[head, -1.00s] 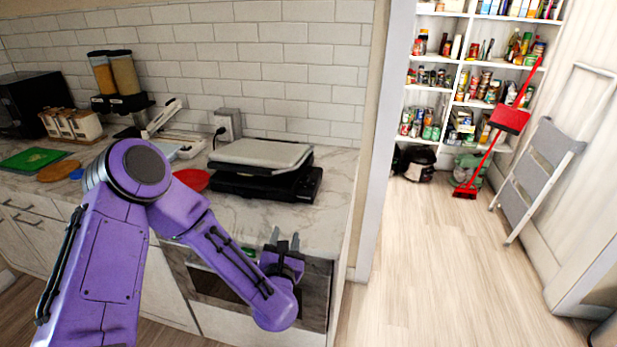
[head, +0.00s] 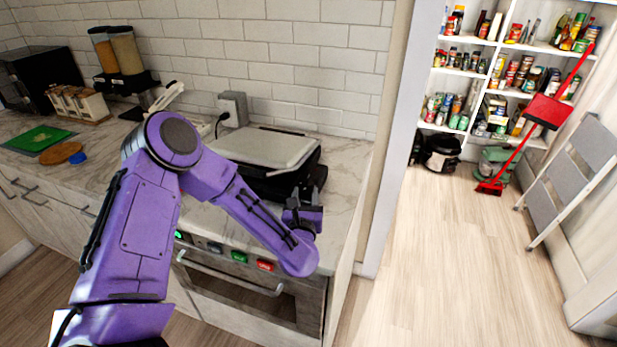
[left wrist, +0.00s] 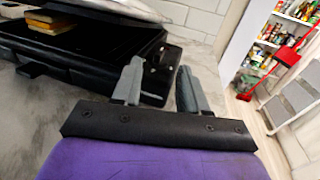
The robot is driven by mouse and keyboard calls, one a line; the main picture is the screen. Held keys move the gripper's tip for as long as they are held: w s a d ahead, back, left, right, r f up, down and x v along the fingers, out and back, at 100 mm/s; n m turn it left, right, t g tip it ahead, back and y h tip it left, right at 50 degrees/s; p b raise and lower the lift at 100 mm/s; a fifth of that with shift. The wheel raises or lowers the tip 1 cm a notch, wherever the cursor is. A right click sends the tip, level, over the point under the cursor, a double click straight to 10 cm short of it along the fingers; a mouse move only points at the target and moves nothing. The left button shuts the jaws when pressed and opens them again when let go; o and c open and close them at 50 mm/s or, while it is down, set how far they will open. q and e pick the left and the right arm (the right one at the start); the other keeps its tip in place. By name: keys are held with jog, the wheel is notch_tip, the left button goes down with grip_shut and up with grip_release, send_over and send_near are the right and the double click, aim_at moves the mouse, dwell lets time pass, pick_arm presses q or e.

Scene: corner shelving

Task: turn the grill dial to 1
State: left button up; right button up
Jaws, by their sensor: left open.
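The grill (head: 262,148) has a light grey lid and a black body and sits on the counter against the tiled wall. Its black base (left wrist: 90,52) shows in the left wrist view, with yellow-brown pieces, perhaps bread, at its upper left. A small knob-like detail, probably the dial (left wrist: 158,56), is on the base's right end; its setting is too small to read. My left gripper (head: 307,190) is open and empty at the grill's right front corner. In the left wrist view its fingertips (left wrist: 158,78) are close to that end; contact cannot be told. My right gripper is out of view.
The marble counter (head: 345,180) is bare right of the grill. An oven with coloured controls (head: 239,257) is below. A wall socket (head: 234,108) with a plug is behind. A pantry, red broom (head: 530,120) and step stool are at right.

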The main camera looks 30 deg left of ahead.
aim_at(305, 183)
pick_arm(q)
jog(key=p+x, duration=0.1)
jog(key=x, duration=0.5)
jog(key=shift+w+f, duration=0.1)
jog(key=c, duration=0.7)
jog(key=shift+a+f+m+t+h+b, duration=0.1)
jog(key=shift+a+m+t+h+b, duration=0.25)
jog(key=shift+m+h, duration=0.3)
jog(key=shift+m+t+h+b, duration=0.35)
jog(key=shift+m+h, duration=0.1)
jog(key=shift+h, duration=0.5)
jog(key=shift+m+t+h, duration=0.4)
jog(key=shift+m+h, duration=0.8)
jog(key=shift+h, duration=0.5)
jog(key=shift+c, duration=0.2)
